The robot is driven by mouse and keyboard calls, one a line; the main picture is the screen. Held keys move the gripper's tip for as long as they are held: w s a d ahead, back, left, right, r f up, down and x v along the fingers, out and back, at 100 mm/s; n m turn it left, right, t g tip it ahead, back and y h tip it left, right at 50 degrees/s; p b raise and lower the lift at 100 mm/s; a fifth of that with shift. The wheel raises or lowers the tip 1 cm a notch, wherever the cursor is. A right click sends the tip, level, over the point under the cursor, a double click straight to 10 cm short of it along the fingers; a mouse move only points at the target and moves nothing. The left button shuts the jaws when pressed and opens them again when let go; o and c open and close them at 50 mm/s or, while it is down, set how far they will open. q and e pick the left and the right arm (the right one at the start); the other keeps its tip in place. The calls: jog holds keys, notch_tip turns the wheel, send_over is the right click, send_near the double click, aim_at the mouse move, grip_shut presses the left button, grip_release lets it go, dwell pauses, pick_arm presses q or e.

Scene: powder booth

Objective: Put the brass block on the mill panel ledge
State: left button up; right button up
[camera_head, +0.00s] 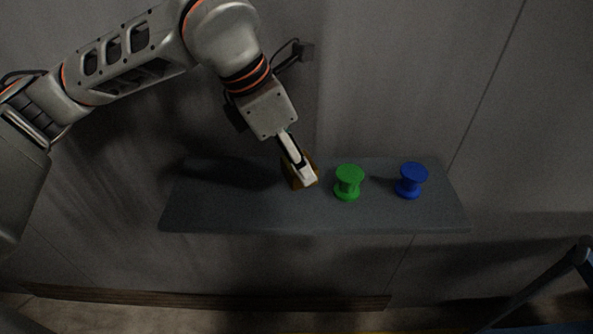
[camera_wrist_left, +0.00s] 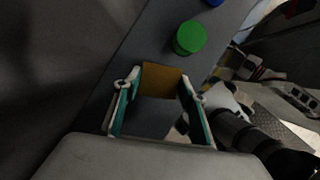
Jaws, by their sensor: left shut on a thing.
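The brass block (camera_wrist_left: 163,78) sits between the two fingers of my left gripper (camera_wrist_left: 158,100) in the left wrist view. In the head view the block (camera_head: 288,174) shows as a brown edge beside the fingers. My left gripper (camera_head: 304,178) is shut on it. The grey ledge (camera_head: 230,205) juts from the wall, and the block is over its middle part, left of a green spool. I cannot tell whether the block touches the ledge. My right gripper is not in view.
The green spool (camera_head: 348,182) stands upright close to the right of my left gripper. A blue spool (camera_head: 411,180) stands further right on the ledge. The ledge's left part is clear. The grey wall (camera_head: 400,80) rises behind.

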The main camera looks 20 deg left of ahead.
pick_arm(q)
jog(key=shift+f, duration=1.6)
jog(key=shift+f, duration=0.2)
jog(key=o, duration=1.3)
jog(key=shift+o, duration=0.2)
jog(key=shift+r, duration=0.1)
